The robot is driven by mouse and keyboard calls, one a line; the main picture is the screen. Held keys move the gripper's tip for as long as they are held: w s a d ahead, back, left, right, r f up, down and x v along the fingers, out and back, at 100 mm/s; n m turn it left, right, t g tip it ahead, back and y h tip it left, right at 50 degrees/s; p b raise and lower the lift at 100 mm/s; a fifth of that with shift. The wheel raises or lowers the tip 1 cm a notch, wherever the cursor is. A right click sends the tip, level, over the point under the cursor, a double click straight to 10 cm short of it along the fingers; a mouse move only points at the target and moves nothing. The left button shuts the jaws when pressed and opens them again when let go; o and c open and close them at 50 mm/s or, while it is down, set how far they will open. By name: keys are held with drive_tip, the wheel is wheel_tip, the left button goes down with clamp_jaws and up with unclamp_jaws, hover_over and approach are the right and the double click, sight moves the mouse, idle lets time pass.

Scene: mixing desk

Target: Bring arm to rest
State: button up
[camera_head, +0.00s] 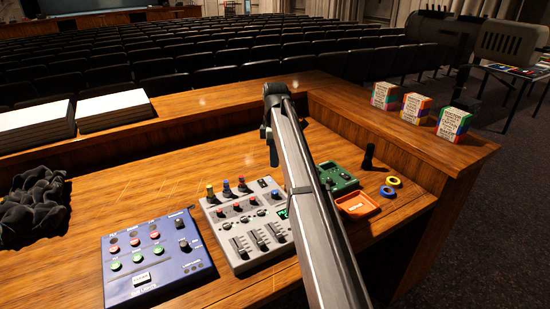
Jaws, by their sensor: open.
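My arm crosses the picture from the bottom edge up to the desk's back ledge. My gripper (273,156) hangs down at the arm's far end, above the wooden desk (120,200). It is mostly hidden behind the arm, and only a narrow dark part shows. It is open, and nothing is seen in it. A grey mixer (240,226) with coloured knobs and sliders stands just below it in the picture, partly behind the arm. A blue button box (157,256) stands left of the mixer.
Three colourful boxes (415,108) stand on the raised ledge. Dark cloth (33,205) and paper stacks (113,110) lie left.

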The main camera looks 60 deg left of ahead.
idle(0.4)
